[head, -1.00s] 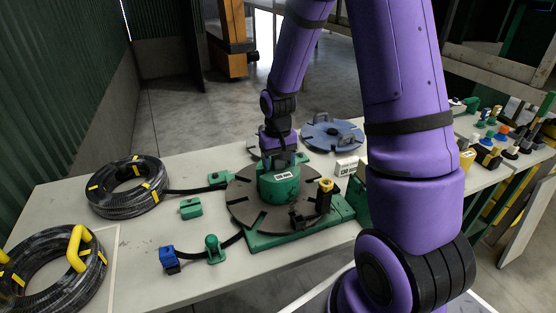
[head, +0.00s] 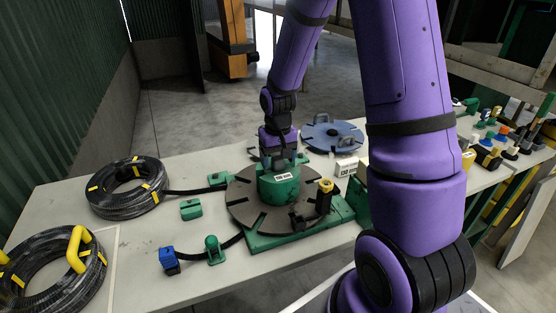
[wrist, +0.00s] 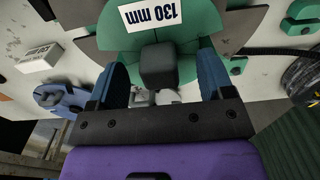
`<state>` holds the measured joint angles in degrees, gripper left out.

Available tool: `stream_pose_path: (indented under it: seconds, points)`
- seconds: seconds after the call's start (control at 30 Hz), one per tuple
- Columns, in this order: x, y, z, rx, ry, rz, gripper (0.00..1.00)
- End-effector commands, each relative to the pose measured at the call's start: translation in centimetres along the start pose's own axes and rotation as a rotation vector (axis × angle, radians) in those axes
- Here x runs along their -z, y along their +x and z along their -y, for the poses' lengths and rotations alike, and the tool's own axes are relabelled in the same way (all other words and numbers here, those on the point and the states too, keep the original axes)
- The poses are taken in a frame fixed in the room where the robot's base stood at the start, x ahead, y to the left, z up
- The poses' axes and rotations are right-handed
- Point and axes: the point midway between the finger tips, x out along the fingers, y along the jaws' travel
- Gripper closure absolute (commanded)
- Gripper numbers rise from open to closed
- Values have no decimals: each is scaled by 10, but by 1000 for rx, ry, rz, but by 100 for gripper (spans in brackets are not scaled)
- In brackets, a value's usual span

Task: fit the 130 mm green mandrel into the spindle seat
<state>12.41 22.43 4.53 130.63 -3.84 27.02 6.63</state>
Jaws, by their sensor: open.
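The green mandrel (head: 279,190), a short cylinder with a white label, stands upright at the middle of the dark slotted disc (head: 243,208). In the wrist view its label reads 130 mm, and its green top (wrist: 190,32) lies just past my fingers. My gripper (head: 281,160) is directly above the mandrel, pointing down. In the wrist view my gripper (wrist: 162,72) is open, its blue fingers on either side of the mandrel's dark square grip block (wrist: 158,67), with visible gaps. The spindle seat is hidden under the mandrel, so I cannot tell how deep it sits.
A yellow-topped clamp post (head: 325,192) stands at the disc's right edge. Black hose coils (head: 127,188) are at left. Green (head: 191,208) and blue (head: 169,260) fittings lie in front.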

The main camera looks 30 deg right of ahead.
Motion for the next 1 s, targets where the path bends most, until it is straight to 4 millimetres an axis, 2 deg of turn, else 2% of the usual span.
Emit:
stream_pose_path:
  seconds: [1.0]
  points:
    - [0, -26, 0, 0, 1, 0, 26]
